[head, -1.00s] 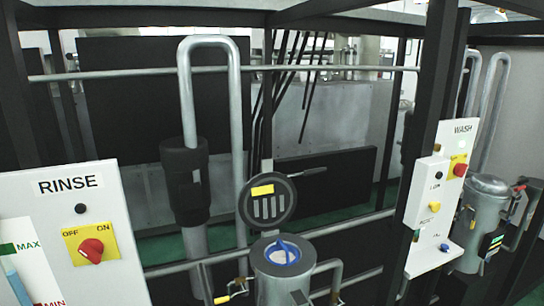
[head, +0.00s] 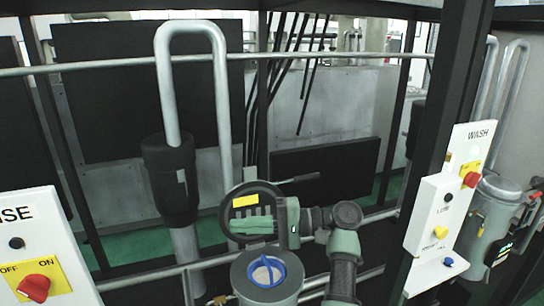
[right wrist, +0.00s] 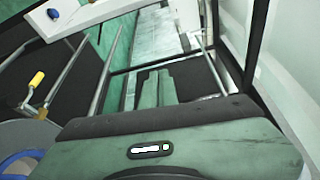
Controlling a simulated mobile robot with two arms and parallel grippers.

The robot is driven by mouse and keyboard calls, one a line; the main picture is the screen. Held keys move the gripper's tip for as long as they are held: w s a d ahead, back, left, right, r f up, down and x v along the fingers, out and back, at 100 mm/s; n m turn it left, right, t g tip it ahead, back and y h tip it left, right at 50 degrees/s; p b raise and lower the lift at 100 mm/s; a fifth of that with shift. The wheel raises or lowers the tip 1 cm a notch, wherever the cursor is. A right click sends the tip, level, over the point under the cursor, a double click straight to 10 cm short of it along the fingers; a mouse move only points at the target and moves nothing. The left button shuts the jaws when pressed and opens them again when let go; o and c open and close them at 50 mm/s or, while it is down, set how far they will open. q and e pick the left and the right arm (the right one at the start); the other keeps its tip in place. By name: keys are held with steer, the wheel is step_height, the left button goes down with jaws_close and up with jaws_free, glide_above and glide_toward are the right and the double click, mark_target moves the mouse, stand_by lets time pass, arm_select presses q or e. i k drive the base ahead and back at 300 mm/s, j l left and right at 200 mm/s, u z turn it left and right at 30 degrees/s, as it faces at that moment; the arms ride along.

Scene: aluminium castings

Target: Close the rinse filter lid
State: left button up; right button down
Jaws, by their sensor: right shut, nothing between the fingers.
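The rinse filter lid (head: 244,200) is a round dark disc with a yellow label. It stands open, roughly upright, behind the filter housing. The rinse filter housing (head: 250,293) is a grey cylinder with an open top. A blue-handled insert (head: 267,270) sits in its mouth and shows partly in the right wrist view (right wrist: 18,157). My right gripper (head: 236,226) is shut and empty, its green fingers pointing left across the lower part of the lid's face. I cannot tell whether they touch it. The fingers also show in the right wrist view (right wrist: 153,85). My left gripper is out of view.
The RINSE panel (head: 30,240) with a red knob stands at left. A black frame post (head: 452,110) and the WASH panel (head: 432,210) stand at right, near a second filter housing (head: 492,225). A horizontal pipe (head: 130,278) runs beside the rinse filter.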

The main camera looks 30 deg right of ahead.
mark_target(253, 196)
steer(key=i+l, duration=0.15)
steer(key=l, duration=0.15)
steer(key=i+l, duration=0.1)
steer(key=l, duration=0.2)
steer(key=i+l, duration=0.15)
steer(key=l, duration=0.15)
steer(key=i+l, duration=0.15)
steer(key=l, duration=0.2)
